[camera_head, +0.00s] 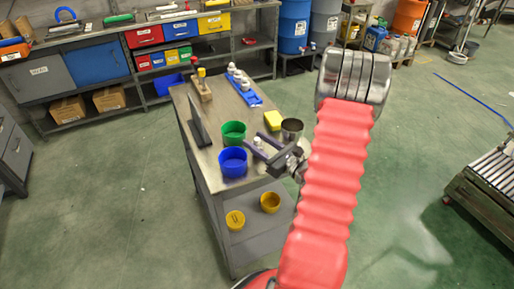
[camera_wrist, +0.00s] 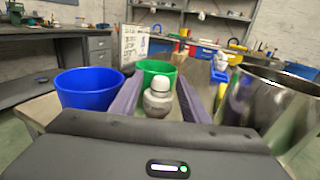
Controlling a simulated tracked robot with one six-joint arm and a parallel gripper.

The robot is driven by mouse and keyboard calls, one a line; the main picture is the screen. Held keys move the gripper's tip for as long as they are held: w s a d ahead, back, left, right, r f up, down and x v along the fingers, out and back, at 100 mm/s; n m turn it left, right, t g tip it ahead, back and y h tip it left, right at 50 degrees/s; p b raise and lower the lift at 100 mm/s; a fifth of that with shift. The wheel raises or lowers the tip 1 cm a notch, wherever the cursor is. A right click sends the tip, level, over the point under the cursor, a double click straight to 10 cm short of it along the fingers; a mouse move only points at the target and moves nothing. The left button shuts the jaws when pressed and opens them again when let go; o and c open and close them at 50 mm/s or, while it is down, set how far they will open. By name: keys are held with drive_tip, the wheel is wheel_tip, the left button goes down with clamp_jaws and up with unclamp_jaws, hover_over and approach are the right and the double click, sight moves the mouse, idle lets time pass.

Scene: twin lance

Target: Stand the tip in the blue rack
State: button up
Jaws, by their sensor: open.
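The tip (camera_wrist: 159,98) is a small grey piece with a white rounded top. It stands upright between the fingers of my gripper (camera_wrist: 160,84), which are open with a gap on each side of it. In the head view the tip (camera_head: 258,141) shows as a small white spot by the purple fingers of my gripper (camera_head: 257,147), over the table's right part. The blue rack (camera_head: 247,95) lies on the table further back, with several white-topped grey pieces in it. It seems to show partly in the wrist view (camera_wrist: 219,75), behind the right finger.
A blue cup (camera_head: 232,162) and a green cup (camera_head: 233,132) stand left of my gripper. A metal cup (camera_head: 292,129) stands close on the right. A yellow block (camera_head: 273,120), a dark upright plate (camera_head: 198,122) and a wooden stand (camera_head: 202,91) are also on the table (camera_head: 208,158).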

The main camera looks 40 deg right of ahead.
sight(257, 139)
drive_tip(key=shift+c, duration=0.5)
drive_tip(key=c, duration=0.8)
drive_tip(key=shift+r, duration=0.15)
drive_tip(key=shift+r, duration=4.9)
